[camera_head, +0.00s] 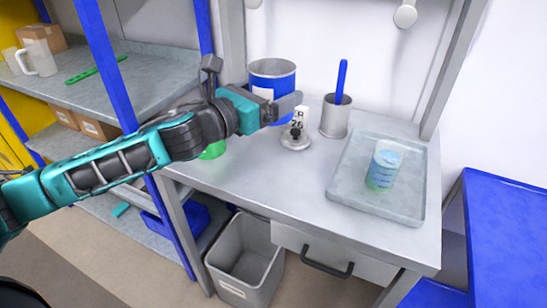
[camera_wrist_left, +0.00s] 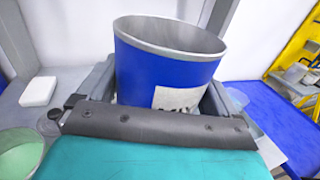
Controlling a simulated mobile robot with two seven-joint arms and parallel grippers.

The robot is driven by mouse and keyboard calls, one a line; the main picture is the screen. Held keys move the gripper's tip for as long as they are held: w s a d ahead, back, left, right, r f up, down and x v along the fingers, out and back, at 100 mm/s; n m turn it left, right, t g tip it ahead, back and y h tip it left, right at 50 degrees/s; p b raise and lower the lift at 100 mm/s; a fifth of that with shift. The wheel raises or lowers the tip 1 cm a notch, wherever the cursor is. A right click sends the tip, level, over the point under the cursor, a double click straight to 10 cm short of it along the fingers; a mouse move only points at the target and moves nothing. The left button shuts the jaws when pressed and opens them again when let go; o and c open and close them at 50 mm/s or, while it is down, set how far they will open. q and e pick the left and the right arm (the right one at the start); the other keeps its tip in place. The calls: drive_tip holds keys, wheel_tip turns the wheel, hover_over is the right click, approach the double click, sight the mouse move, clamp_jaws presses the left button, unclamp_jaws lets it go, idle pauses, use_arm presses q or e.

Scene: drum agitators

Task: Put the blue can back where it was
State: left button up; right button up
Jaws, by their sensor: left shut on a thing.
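The blue can (camera_head: 272,75) is an open-topped metal can with a pale label, near the back of the grey workbench (camera_head: 300,185). My left gripper (camera_head: 284,104) is shut on it, with the arm reaching in from the left and hiding its lower part. In the left wrist view the blue can (camera_wrist_left: 165,65) stands between the fingers, open top up, its label partly covered by the gripper. The can's base is hidden, so I cannot tell whether it touches the bench. My right gripper is not in view.
A metal pot (camera_head: 335,117) with a blue-handled tool, a small knobbed metal piece (camera_head: 295,137) and a white block (camera_head: 301,113) stand nearby. A green-filled container (camera_head: 213,150) is partly behind my arm. The front middle is clear.

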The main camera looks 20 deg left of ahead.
use_arm(q)
wheel_tip(320, 180, down, 15)
drive_tip(key=b, duration=0.3)
drive_tip(key=shift+r, duration=0.2)
drive_tip(key=shift+f+b, duration=0.15)
drive_tip(key=shift+b, duration=0.2)
drive_tip(key=o, duration=1)
drive_tip(key=shift+f, duration=0.1)
drive_tip(key=shift+c, duration=0.2)
drive_tip(key=shift+o, duration=0.5)
drive_tip(key=shift+r, duration=0.2)
drive_tip(key=shift+s, duration=0.15)
drive_tip(key=v, duration=1)
drive_tip(key=shift+s+b, duration=0.1)
drive_tip(key=shift+b, duration=0.2)
drive_tip(key=shift+v, duration=0.75)
